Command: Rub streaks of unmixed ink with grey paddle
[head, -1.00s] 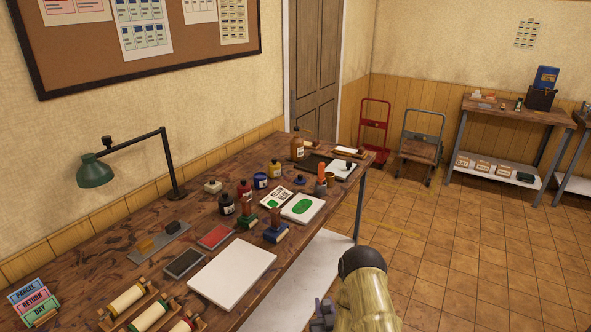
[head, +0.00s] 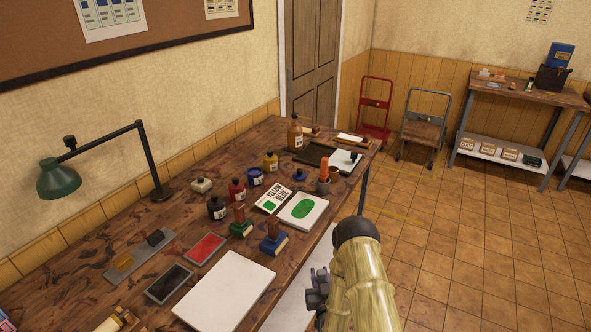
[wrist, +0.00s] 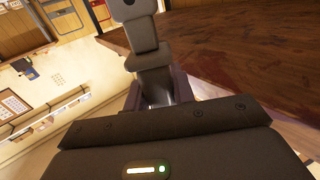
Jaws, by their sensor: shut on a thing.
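My gripper (head: 318,288) is at the lower middle of the head view, off the table's front edge. In the wrist view its jaws are shut on a dark grey, block-ended piece (wrist: 140,32), which looks like the grey paddle. A white slab (head: 315,222) bears a green oval (head: 303,209). I cannot make out which marks are streaks of unmixed ink. The gripper is apart from all of these.
The wooden table (head: 100,245) holds a red pad (head: 204,249), a black pad (head: 169,284), a blank white slab (head: 226,292), stamps and several ink bottles. A green lamp (head: 58,178) stands at the left. Tiled floor (head: 450,260) is open to the right.

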